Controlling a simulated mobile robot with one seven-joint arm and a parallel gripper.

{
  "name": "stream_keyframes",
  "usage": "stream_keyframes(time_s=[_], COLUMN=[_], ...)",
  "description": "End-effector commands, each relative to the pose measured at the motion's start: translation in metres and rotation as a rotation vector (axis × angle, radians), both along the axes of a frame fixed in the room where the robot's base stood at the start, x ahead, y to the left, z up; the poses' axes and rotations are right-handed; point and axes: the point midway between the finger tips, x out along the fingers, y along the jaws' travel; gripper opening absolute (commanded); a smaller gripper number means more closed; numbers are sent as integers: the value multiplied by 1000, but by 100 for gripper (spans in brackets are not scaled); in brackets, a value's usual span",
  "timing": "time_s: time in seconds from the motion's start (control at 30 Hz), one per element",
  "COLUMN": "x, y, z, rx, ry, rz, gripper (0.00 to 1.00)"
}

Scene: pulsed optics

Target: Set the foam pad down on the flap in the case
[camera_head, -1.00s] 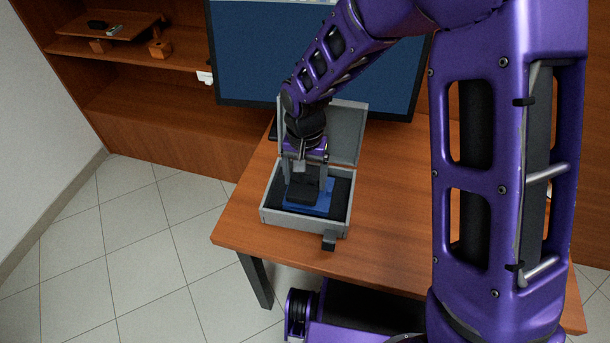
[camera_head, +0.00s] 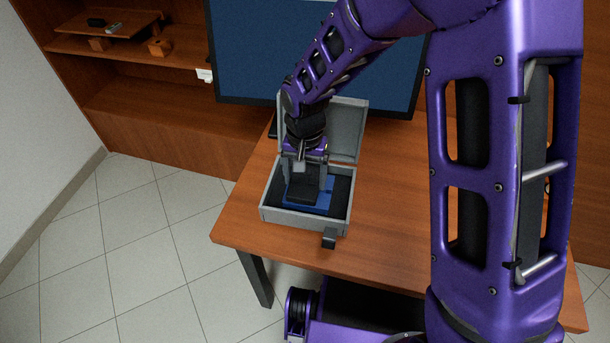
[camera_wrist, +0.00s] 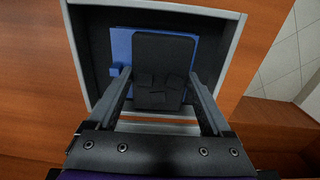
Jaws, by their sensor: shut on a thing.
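The foam pad (camera_head: 304,191) is a dark, flat, rounded block. My gripper (camera_head: 308,183) is shut on it by its two sides, inside the open grey case (camera_head: 300,223). In the wrist view the pad (camera_wrist: 163,48) lies between the fingers of my gripper (camera_wrist: 163,82), with several small dark pieces or facets on its near part. The blue flap (camera_wrist: 122,48) shows beneath and around the pad, with a small tab at its left edge. It also shows in the head view (camera_head: 322,206). I cannot tell whether the pad touches the flap.
The case's lid (camera_head: 348,132) stands open at the back, near a large monitor (camera_head: 260,50). The case's walls rise close around my fingers. A small dark latch (camera_head: 329,238) sticks out in front. The wooden table (camera_head: 385,215) is clear to the right.

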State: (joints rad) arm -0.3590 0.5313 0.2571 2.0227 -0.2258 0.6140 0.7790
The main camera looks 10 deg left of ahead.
Motion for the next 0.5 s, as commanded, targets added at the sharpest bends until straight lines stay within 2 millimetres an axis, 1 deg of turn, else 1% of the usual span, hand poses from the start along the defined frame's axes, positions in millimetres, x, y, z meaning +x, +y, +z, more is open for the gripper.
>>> stream_keyframes(time_s=[0.03, 0.07, 0.13, 0.37, 0.47, 0.5], x=[0, 0, 0, 0, 1, 1], y=[0, 0, 0, 0, 0, 0], z=[-1, -1, -1, 0, 6, 11], rx=[0, 0, 0, 0, 0, 1], ry=[0, 0, 0, 0, -2, -3], rz=[0, 0, 0, 0, 0, -1], gripper=[31, 87, 100, 100, 100, 100])
